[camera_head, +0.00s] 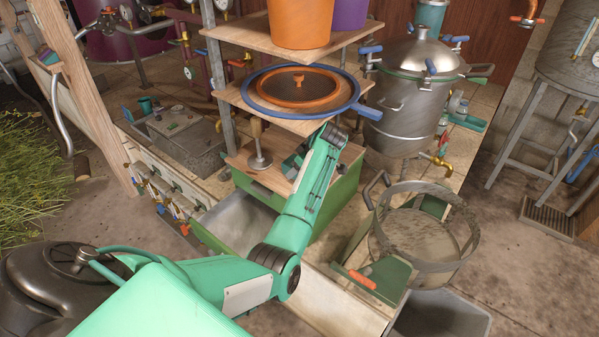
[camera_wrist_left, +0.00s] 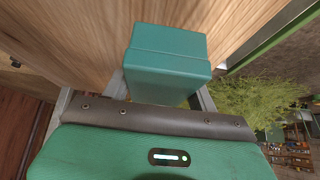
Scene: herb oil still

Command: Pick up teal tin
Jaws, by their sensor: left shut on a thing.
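The teal tin (camera_wrist_left: 168,62), a box-shaped tin with a lid seam, is in the left wrist view, directly in front of my left gripper (camera_wrist_left: 165,90). The grey fingers show at either side of the tin, and the gripper is shut on it. Wooden shelf boards surround the tin; I cannot tell whether it touches one. In the head view my green left arm reaches up to the lower shelf of the rack, and its gripper is mostly hidden by the wrist and the board above. I cannot make out the tin there. My right gripper is not in view.
The middle shelf (camera_head: 233,95) just above my wrist holds a blue-rimmed round pan or sieve (camera_head: 354,96). A plunger-like tool (camera_head: 259,150) stands left of my wrist on the lower shelf. A steel pot (camera_head: 408,105) and a large round sieve (camera_head: 385,235) are to the right.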

